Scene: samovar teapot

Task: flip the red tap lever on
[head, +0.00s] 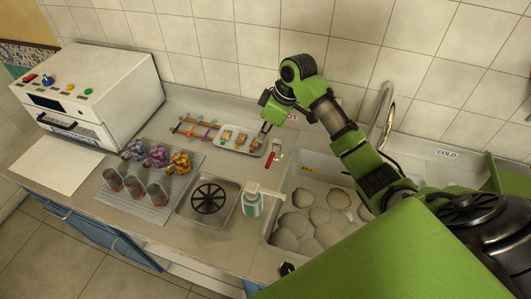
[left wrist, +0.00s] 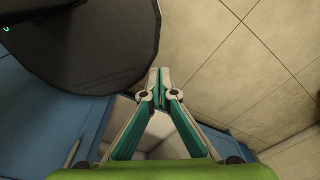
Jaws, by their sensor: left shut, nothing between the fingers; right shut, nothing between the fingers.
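The red lever (head: 275,155) lies low on the counter beside the back left corner of the sink. A metal faucet (head: 387,115) rises behind the sink. My right gripper (head: 266,128) points down, just behind and slightly left of the red lever. It is shut and empty, and a gap shows between it and the lever. A small label with red writing (head: 293,115) is partly hidden by my right arm. My left gripper (left wrist: 159,88) is shut and empty in the left wrist view, away from the counter top.
The sink (head: 283,213) holds several pale rounded objects. A white tray (head: 260,151) with small items lies left of the lever. A ribbed mat (head: 180,203) carries cups and figures. A COLD label (head: 447,154) is at right.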

